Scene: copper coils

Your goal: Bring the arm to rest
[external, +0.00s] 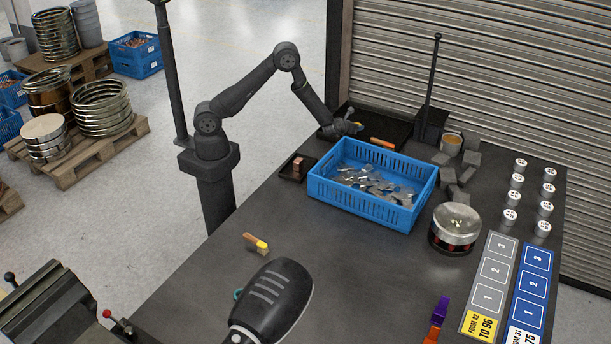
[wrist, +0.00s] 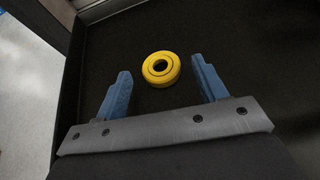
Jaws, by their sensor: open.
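My gripper (external: 352,128) is over the black tray (external: 382,121) at the back of the table, beside the blue crate. In the wrist view my gripper (wrist: 163,85) has its two blue fingers spread wide apart with nothing held between them. A yellow ring (wrist: 161,69) lies flat on the dark tray floor just ahead of the fingers, apart from both. In the external view the arm is bent, reaching up from its column and down to the tray.
A blue crate (external: 322,186) of metal plates stands close to my gripper. A black post (external: 433,80) rises right of the tray. A round metal-topped drum (external: 455,228), white cylinders (external: 516,181) and numbered cards (external: 494,272) are to the right. The table's front middle is mostly clear.

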